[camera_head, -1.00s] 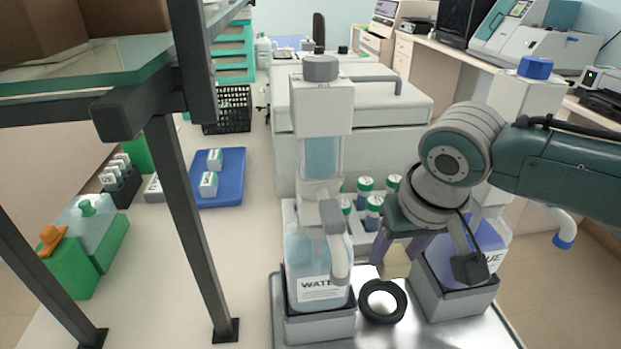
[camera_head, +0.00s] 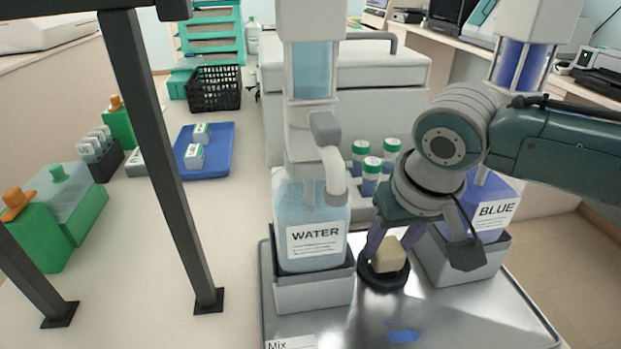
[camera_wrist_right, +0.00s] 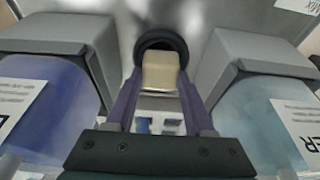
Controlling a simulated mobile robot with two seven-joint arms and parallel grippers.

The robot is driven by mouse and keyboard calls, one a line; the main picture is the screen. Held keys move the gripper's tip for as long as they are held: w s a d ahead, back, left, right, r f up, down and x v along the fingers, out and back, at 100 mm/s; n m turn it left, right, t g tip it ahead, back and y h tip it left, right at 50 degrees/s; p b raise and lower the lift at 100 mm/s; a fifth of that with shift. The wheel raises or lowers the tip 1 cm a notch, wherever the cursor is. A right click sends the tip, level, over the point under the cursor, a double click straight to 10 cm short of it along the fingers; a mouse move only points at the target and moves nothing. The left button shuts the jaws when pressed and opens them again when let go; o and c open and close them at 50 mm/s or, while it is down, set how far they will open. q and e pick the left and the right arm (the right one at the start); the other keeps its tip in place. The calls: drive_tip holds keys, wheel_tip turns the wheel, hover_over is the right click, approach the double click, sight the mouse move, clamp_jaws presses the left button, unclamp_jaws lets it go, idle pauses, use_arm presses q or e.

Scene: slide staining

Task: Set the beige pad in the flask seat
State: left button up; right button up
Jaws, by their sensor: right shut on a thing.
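The beige pad (camera_head: 390,256) is a small block between the fingers of my right gripper (camera_head: 386,250), which is shut on it. It is at the black ring-shaped flask seat (camera_head: 383,281), between the water and blue dispensers. In the right wrist view the pad (camera_wrist_right: 160,71) is held between the purple fingers of the gripper (camera_wrist_right: 160,85), in front of the dark ring of the seat (camera_wrist_right: 161,42). I cannot tell whether the pad touches the seat's floor. My left gripper does not show.
The WATER bottle (camera_head: 313,215) stands in a grey holder left of the seat. The BLUE bottle (camera_head: 490,205) stands in a holder to the right. The metal tray (camera_head: 450,312) is clear in front, apart from a blue stain (camera_head: 402,336). Green-capped bottles (camera_head: 372,172) stand behind.

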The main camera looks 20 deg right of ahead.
drive_tip(key=shift+f+b, duration=0.4)
drive_tip(key=shift+f, duration=0.2)
drive_tip(key=o, duration=1.4)
drive_tip(key=shift+c, duration=0.2)
drive_tip(key=p+v, duration=0.2)
drive_tip(key=v, duration=0.8)
drive_tip(key=shift+p, duration=0.35)
